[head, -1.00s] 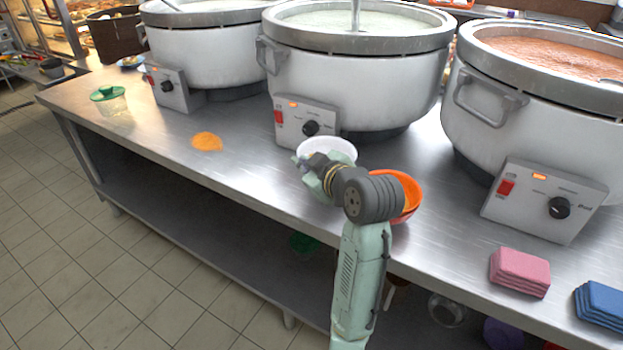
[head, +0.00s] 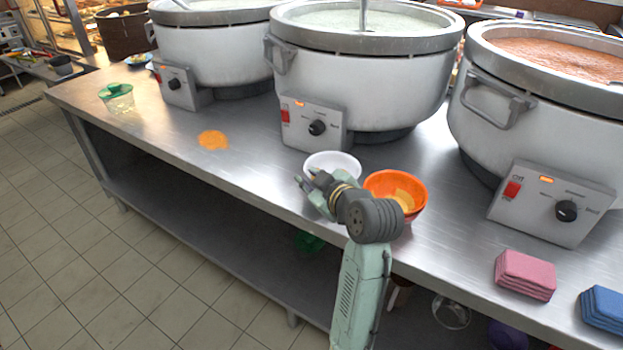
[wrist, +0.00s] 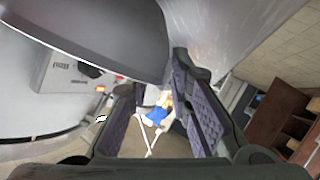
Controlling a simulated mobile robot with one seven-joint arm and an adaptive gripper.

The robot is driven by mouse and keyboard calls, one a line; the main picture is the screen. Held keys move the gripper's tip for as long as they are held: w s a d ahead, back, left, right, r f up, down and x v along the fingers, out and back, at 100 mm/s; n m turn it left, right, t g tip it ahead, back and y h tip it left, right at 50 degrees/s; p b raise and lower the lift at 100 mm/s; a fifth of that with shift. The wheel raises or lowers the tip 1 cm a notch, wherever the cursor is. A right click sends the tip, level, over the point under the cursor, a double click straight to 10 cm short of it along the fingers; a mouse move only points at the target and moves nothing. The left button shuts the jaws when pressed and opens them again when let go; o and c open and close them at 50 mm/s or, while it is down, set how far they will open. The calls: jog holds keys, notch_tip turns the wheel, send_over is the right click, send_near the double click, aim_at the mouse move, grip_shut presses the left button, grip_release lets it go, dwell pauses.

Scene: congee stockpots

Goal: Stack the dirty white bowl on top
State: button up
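The white bowl (head: 334,161) sits upright at the front of the steel counter, just left of the orange bowl (head: 378,180). The orange bowl has paler orange residue inside, and my arm hides part of its lower side. My gripper (head: 308,183) is at the front left of the white bowl, close to its rim. In the wrist view my gripper (wrist: 152,85) has its fingers spread, with background visible between them. A dark, shaded curved surface (wrist: 100,30), likely the white bowl, reaches to the fingertips there. I cannot tell whether they touch it.
Large pots stand behind the bowls, the middle one (head: 360,85) nearest, its control box (head: 315,126) close behind the white bowl. An orange spill (head: 213,140) and a green-lidded container (head: 117,98) are left. Pink sponges (head: 525,275) and blue sponges (head: 604,308) are right.

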jog(key=shift+o, duration=0.4)
jog(key=shift+r, duration=0.1)
jog(key=shift+s+r, duration=0.1)
jog(key=b+v, duration=0.1)
jog(key=v, duration=1.1)
jog(key=shift+a, duration=0.1)
